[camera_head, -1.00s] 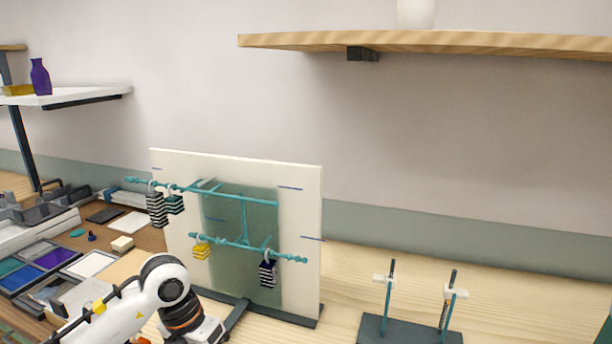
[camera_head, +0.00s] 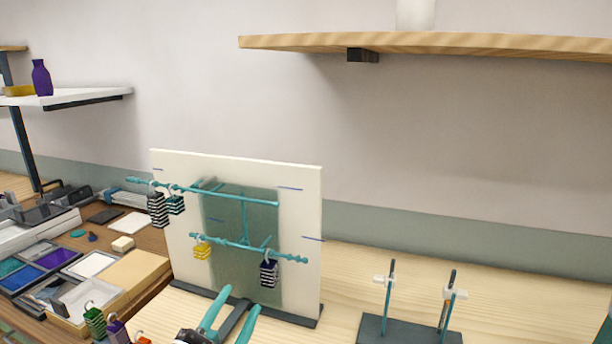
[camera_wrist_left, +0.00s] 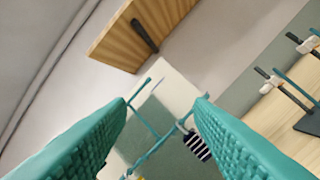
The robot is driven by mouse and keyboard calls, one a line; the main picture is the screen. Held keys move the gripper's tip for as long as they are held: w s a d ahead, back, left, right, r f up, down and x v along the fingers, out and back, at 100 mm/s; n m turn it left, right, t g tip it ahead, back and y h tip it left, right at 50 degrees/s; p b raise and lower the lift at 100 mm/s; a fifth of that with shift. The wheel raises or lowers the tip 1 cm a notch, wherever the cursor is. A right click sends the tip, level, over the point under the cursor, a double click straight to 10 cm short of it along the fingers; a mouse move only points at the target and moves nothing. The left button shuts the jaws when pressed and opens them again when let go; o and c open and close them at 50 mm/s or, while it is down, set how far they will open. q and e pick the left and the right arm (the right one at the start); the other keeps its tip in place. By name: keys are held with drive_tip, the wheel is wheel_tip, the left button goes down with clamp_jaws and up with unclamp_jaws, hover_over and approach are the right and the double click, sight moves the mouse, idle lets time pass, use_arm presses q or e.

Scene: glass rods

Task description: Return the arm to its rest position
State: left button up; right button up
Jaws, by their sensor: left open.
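My left gripper (camera_head: 232,316) is at the bottom of the head view, in front of the white board's foot. Its two teal fingers are apart with nothing between them. The fingers also show large in the left wrist view (camera_wrist_left: 165,125), open, with the hanging frame beyond them. My right gripper is not in view. Teal glass rods (camera_head: 240,198) hang as a two-level frame before the white board (camera_head: 300,220). Two striped weights (camera_head: 157,210) hang at the upper left. A yellow weight (camera_head: 202,251) and a dark striped weight (camera_head: 269,273) hang from the lower rod.
A dark stand with two upright posts (camera_head: 398,331) is at the right. A wooden shelf (camera_head: 430,42) juts out above. Trays (camera_head: 45,258) and small hooked weights (camera_head: 95,322) crowd the left. The table right of the board is mostly clear.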

use_arm(q)
drive_tip(key=s+a+f+n+g+y, duration=0.2)
drive_tip(key=a+f+n+g+y, duration=0.2)
drive_tip(key=a+f+n+y, duration=0.55)
drive_tip(key=s+f+n+g+h, duration=0.1)
drive_tip(key=s+f+n+g, duration=0.2)
drive_tip(key=s+f+g, duration=1.45)
drive_tip(key=s+f+t, duration=0.1)
drive_tip(key=s+f, duration=0.2)
drive_tip(key=f, duration=1.1)
drive_tip(key=s+f+t, duration=0.2)
drive_tip(key=s+f, duration=0.1)
drive_tip(key=f, duration=1.1)
drive_tip(key=s+a+f+g, duration=0.1)
drive_tip(key=s+a+f, duration=0.2)
drive_tip(key=s+f, duration=1.2)
drive_tip(key=shift+s+m, duration=0.35)
drive_tip(key=shift+g, duration=0.25)
